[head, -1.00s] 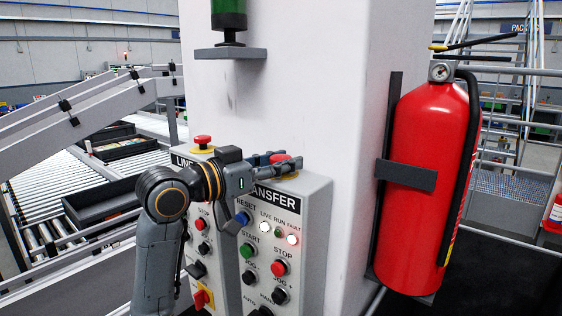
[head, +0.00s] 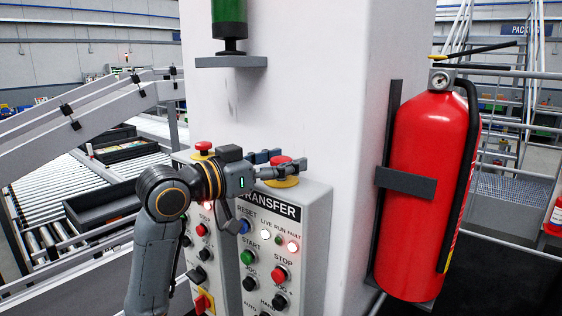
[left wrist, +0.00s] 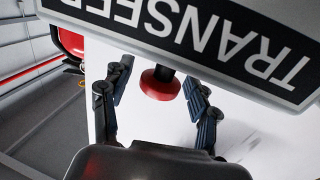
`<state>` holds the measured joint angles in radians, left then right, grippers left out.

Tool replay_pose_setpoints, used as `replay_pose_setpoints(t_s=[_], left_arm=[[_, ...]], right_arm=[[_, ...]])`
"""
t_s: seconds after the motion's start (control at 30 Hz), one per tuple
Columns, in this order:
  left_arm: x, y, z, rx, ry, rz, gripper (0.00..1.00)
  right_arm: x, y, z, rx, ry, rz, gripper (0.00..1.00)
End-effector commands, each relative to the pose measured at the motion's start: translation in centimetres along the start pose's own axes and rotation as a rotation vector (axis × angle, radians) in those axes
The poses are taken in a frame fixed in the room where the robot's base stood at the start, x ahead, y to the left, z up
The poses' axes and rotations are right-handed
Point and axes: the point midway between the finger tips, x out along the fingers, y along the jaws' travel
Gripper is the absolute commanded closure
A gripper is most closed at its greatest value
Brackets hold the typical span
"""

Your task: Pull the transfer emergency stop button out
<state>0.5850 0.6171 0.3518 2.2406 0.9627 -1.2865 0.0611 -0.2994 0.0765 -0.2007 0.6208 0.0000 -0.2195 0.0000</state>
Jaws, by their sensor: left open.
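The transfer emergency stop button (head: 281,160) is a red cap above a yellow collar (head: 284,182) on top of the grey TRANSFER box (head: 316,215). My left gripper (head: 286,164) is open at cap height, its fingers partly covering the cap. In the left wrist view the red cap (left wrist: 160,84) lies between the two spread fingers, with a gap seeming to show on each side. A short dark stem shows between cap and panel there. I cannot tell exactly how far out the button is. My right gripper is not in view.
A second red stop button (head: 203,147) stands on the neighbouring LINE box, left behind my arm. A white column (head: 320,100) rises behind the boxes, with a small grey shelf (head: 231,62) above. A red fire extinguisher (head: 432,190) hangs at the right.

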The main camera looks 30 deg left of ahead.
Motion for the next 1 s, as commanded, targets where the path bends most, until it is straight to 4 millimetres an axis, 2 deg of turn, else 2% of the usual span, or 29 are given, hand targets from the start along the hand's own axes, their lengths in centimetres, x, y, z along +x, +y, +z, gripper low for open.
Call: replay_pose_setpoints(t_s=[0.13,0.23,0.5,0.7,1.0], left_arm=[[-0.6,0.0,0.1,0.0,-0.001,-0.001,0.4],[-1.9,-0.1,0.1,0.0,-0.002,-0.003,0.4],[-7.6,-0.1,0.1,0.001,-0.002,-0.003,0.4],[-10.6,-0.1,0.0,-0.001,0.0,-0.002,0.4],[-12.0,0.0,0.0,0.001,-0.001,0.001,0.4]], right_arm=[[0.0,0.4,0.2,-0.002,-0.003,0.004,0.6],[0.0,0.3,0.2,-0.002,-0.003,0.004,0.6],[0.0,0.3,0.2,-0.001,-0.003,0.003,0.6],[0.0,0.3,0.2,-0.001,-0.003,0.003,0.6],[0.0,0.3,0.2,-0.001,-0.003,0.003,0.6]])
